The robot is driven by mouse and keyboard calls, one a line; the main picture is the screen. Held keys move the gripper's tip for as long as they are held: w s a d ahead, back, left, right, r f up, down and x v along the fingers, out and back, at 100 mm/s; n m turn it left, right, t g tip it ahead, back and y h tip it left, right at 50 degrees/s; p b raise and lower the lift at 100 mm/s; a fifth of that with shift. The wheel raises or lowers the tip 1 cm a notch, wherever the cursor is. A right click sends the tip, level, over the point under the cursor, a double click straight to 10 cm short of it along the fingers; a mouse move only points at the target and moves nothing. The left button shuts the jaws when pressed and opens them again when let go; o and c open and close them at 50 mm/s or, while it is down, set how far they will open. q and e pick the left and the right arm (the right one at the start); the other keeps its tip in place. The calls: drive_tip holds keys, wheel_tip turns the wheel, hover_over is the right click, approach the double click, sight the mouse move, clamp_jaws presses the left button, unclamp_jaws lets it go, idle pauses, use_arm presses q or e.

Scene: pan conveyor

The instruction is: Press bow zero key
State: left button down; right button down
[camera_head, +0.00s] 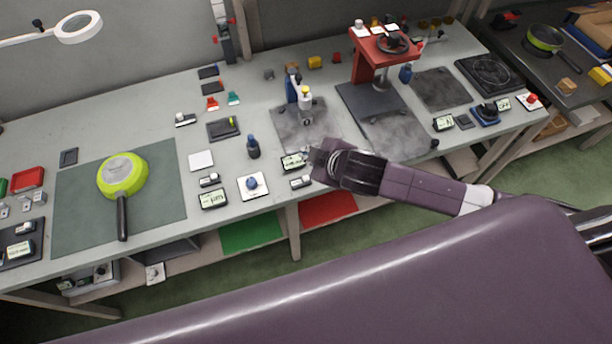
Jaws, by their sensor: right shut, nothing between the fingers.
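My right arm reaches in from the right over the front of the bench. My right gripper (316,160) is shut and empty, with its tip close to the right end of a small display (293,162). A small key block (300,182) lies just below that display, to the lower left of the gripper and apart from it. A similar key block (209,180) lies further left, above a second display (213,199). The labels are too small to read, so I cannot tell which is the bow zero key. My left gripper is not in view.
A green pan (122,175) lies on a dark mat (75,215) at left. A white plate with a blue knob (252,185) sits near the front edge. A red press (368,62) stands behind the gripper. A blue-handled device (292,85) stands behind the display.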

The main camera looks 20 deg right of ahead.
drive_tip(key=shift+f, duration=0.15)
drive_tip(key=b, duration=0.7)
hover_over(307, 180)
wheel_tip(307, 180, down, 6)
drive_tip(key=shift+f, duration=0.1)
wheel_tip(307, 180, down, 2)
drive_tip(key=shift+f+b, duration=0.1)
drive_tip(key=shift+b, duration=0.35)
drive_tip(key=shift+f, duration=0.15)
idle(0.5)
drive_tip(key=shift+f, duration=0.3)
